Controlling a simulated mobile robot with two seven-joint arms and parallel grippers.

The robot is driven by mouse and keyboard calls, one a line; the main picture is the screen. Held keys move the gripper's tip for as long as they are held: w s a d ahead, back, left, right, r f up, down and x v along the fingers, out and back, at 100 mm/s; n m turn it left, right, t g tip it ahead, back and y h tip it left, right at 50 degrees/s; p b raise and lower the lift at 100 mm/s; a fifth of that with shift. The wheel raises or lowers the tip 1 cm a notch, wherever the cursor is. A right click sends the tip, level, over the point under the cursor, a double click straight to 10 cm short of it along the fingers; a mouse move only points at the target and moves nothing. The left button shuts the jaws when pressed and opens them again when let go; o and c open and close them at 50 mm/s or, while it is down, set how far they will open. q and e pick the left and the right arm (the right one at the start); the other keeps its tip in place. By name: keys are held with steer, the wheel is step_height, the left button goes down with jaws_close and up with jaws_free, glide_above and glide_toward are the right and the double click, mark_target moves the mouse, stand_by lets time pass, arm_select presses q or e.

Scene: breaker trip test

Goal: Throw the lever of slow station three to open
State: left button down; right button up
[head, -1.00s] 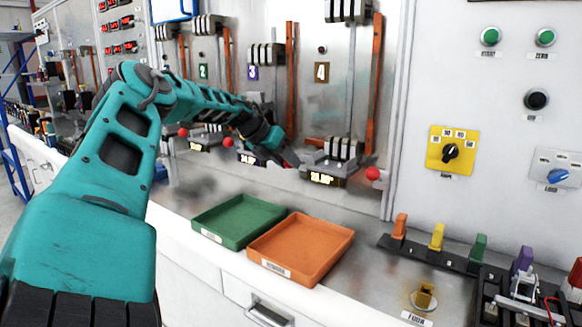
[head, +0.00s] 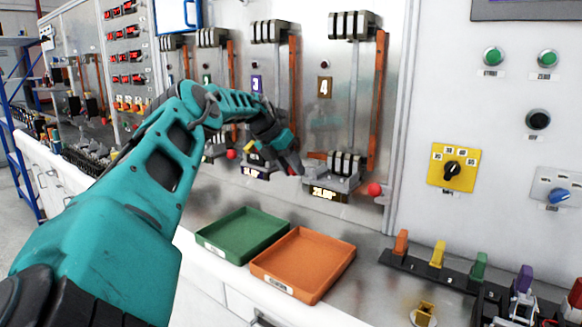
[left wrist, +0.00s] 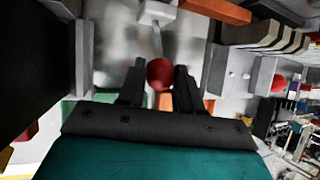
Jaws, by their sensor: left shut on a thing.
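Station three has a purple "3" plate (head: 256,84) with finned contacts (head: 267,32) above it and a lit display (head: 255,172) below. My left gripper (head: 294,164) is low at this station, just left of station four's base. In the left wrist view, a round red knob (left wrist: 160,73) sits between the two dark fingers of my left gripper (left wrist: 160,85), which is shut on it. A thin pale rod runs up from the knob there. In the head view my gripper and forearm hide this knob and part of station three's base. My right gripper is not in view.
Station four, with its "4" plate (head: 325,87) and red knob (head: 374,189), stands close on the right. Station two's red knob (head: 231,154) is on the left. A green tray (head: 208,250) and an orange tray (head: 318,290) lie on the counter below.

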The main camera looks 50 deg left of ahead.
arm_select(q)
steer(key=shift+w+a+r, duration=0.1)
steer(key=shift+r, duration=0.15)
steer(key=c, duration=0.9)
jaws_free()
steer(key=shift+c, duration=0.2)
steer(key=shift+o, duration=0.9)
steer(key=shift+f, duration=0.15)
steer(key=shift+s, duration=0.2)
steer(key=v, duration=1.3)
steer(key=shift+f, duration=0.1)
